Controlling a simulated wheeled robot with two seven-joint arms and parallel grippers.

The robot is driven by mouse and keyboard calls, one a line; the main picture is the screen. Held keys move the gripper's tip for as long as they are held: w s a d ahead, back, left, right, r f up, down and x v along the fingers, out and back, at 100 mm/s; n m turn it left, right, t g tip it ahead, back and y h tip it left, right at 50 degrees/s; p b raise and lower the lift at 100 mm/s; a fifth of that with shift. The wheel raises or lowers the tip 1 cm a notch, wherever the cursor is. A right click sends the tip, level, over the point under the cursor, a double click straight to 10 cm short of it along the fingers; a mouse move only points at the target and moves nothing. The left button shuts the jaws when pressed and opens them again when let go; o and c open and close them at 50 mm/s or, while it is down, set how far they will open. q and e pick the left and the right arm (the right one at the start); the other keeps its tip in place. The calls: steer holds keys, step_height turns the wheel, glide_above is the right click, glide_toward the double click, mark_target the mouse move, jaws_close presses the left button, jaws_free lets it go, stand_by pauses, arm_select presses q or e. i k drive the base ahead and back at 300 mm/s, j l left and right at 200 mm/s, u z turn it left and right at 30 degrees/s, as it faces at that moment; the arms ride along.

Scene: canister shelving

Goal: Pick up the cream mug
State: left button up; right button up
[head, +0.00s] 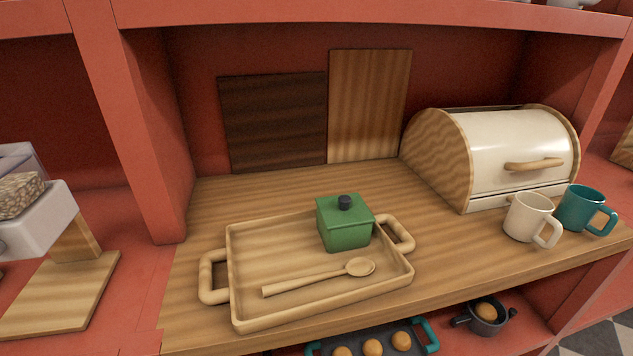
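The cream mug (525,217) stands upright on the wooden shelf top at the right, with its handle toward the front right. A teal mug (580,207) stands close beside it on the right. The cream mug is in front of a bread box with a cream lid (515,148). Neither of my grippers shows in the head view.
A wooden tray (238,269) holds a green lidded canister (345,227) and a wooden spoon (318,277). Two boards lean on the back wall. A red upright (150,150) stands at the left. Bare shelf top lies between tray and cream mug.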

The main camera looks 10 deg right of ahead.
mark_target(529, 212)
steer(key=z, duration=1.65)
steer(key=i+l, duration=0.4)
steer(key=l, duration=0.25)
steer(key=i+l, duration=0.15)
steer(key=l, duration=0.15)
